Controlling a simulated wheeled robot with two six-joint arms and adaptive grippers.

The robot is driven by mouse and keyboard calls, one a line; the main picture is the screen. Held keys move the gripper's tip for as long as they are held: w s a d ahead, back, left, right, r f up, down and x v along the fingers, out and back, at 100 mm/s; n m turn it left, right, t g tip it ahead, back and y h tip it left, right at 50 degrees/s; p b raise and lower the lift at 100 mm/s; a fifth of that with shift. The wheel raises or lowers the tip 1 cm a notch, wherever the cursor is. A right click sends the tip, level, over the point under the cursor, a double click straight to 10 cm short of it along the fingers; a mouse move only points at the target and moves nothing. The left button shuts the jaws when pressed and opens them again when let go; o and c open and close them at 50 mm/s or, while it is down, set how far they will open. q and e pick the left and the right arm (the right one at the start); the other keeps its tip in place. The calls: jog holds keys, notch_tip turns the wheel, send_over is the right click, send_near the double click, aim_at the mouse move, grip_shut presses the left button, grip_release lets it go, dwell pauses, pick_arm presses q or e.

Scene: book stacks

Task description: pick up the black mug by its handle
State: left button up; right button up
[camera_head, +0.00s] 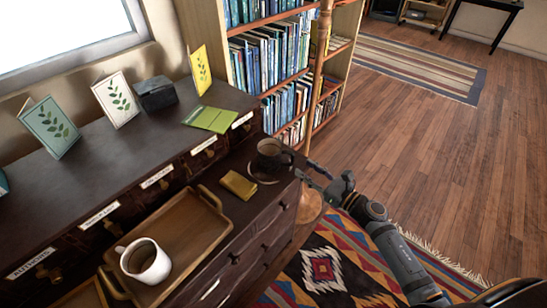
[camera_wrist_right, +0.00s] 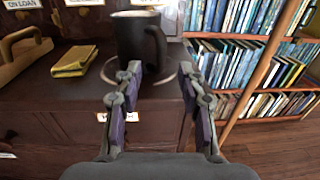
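The black mug (camera_head: 268,154) stands upright on a dark round coaster (camera_head: 259,177) near the right end of the dark cabinet's lower top. In the right wrist view the black mug (camera_wrist_right: 136,42) is straight ahead, slightly left of centre, with its handle (camera_wrist_right: 158,48) facing me. My right gripper (camera_head: 308,172) is beside the mug on its right. In the wrist view the right gripper (camera_wrist_right: 160,80) is open, its two fingers apart, with the handle lying in line with the gap. I cannot tell whether the fingertips reach around it. My left gripper is out of view.
A yellow cloth-like item (camera_head: 238,185) lies left of the mug. A wooden tray (camera_head: 205,232) with a white mug (camera_head: 146,261) is further left. Labelled drawers stand behind, carrying cards (camera_head: 116,99). Bookshelves (camera_head: 272,57) rise beyond. The floor (camera_head: 430,140) to the right is open.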

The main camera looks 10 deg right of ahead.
aim_at(294, 159)
jog(key=p+x, duration=0.1)
jog(key=x, duration=0.4)
jog(key=shift+w+r+p, duration=0.1)
jog(key=shift+r+p, duration=0.1)
jog(key=shift+p, duration=0.2)
grip_shut()
jog(key=shift+r, duration=0.1)
